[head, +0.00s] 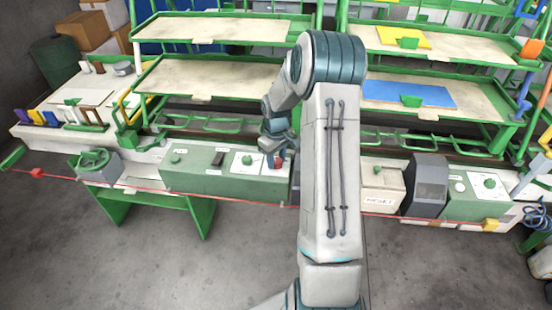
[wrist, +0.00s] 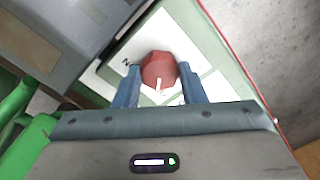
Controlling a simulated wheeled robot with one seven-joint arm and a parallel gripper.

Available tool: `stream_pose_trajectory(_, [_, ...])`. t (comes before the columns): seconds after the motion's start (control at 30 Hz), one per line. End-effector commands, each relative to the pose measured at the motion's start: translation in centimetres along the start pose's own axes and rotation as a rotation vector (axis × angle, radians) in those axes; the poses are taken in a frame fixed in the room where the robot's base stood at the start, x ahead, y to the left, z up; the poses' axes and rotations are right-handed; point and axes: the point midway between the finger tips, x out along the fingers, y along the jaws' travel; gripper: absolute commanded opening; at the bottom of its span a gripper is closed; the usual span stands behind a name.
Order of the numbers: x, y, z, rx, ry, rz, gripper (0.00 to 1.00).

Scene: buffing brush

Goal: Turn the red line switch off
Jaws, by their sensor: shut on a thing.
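The red line switch (wrist: 160,70) is a red faceted knob with a white pointer mark, on a white plate. In the wrist view it sits between the two blue fingers of my gripper (wrist: 160,88), which are closed on its sides. In the head view my gripper (head: 278,158) is at the right end of the green control box (head: 215,183). Only a small red part of the knob shows there, at the fingers. The plate's lettering is partly hidden by the fingers and knob.
A white panel with a green knob (head: 246,161) is just left of my gripper. A grey box (head: 428,185) and another green box (head: 475,200) stand to the right. A red cord (head: 130,188) runs along the bench front. Green shelves (head: 205,78) rise behind.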

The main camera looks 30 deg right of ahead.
Motion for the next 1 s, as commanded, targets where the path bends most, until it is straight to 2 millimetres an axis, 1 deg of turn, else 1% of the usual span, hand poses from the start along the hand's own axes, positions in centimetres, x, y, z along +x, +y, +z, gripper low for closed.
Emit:
stream_pose_trajectory(0.3, [-0.15,0.08,-0.15,-0.106,0.005,0.003,0.14])
stream_pose_trajectory(0.8, [-0.17,0.09,-0.16,-0.125,0.005,0.004,0.14])
stream_pose_trajectory(0.83, [-0.17,0.09,-0.16,-0.125,0.005,0.004,0.40])
stream_pose_trajectory(0.87, [-0.17,0.09,-0.15,-0.125,0.005,0.004,0.48])
stream_pose_trajectory(0.9, [-0.15,0.08,-0.14,-0.125,0.004,0.003,0.59])
stream_pose_trajectory(1.0, [-0.11,0.06,-0.10,-0.124,0.003,0.002,0.59])
